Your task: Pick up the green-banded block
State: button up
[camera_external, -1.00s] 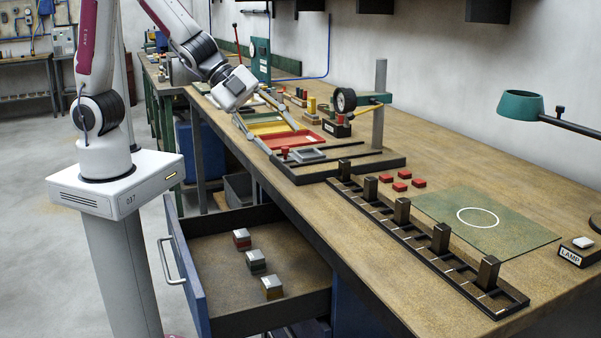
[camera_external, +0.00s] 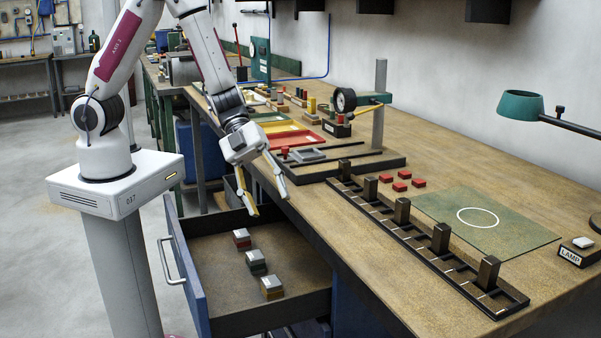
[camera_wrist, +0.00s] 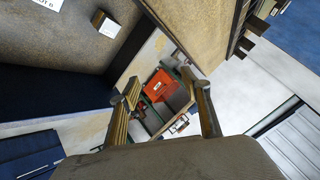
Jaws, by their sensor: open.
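Three blocks with pale metal tops sit in a row in the open drawer in the external view. The nearest has a yellow-brown band (camera_external: 271,288) and the farthest a red band (camera_external: 242,239). The middle block (camera_external: 256,262) has a dark band that looks grey-green; its colour is hard to tell. My gripper (camera_external: 270,206) is open and empty, above and beyond the red-banded block at the drawer's far end. In the wrist view my spread fingers (camera_wrist: 163,92) have no block between them. One block with a brownish band (camera_wrist: 105,24) shows at upper left there.
The drawer (camera_external: 205,251) has raised walls and a blue front. The bench edge overhangs to its right, carrying a black slotted rack (camera_external: 425,250) and a gauge stand (camera_external: 379,120). A red object (camera_wrist: 157,86) lies below, between my fingers, in the wrist view.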

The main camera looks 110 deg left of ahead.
jog(key=s+d+f+m+g+h, duration=0.2)
jog(key=s+d+f+h, duration=0.3)
jog(key=s+f, duration=0.1)
jog(key=n+t+y, duration=0.2)
jog(key=n+t, duration=0.2)
jog(key=n, duration=0.5)
send_over(255, 254)
jog(key=s+a, duration=0.1)
jog(key=s, duration=0.1)
jog(key=f, duration=0.6)
jog(key=shift+w+a+f, duration=0.2)
jog(key=shift+w, duration=0.05)
jog(key=shift+f, duration=0.15)
jog(key=shift+f, duration=1.8)
jog(key=shift+f, duration=0.1)
jog(key=shift+f, duration=1.4)
jog(key=shift+x, duration=1.55)
jog(key=shift+c, duration=0.3)
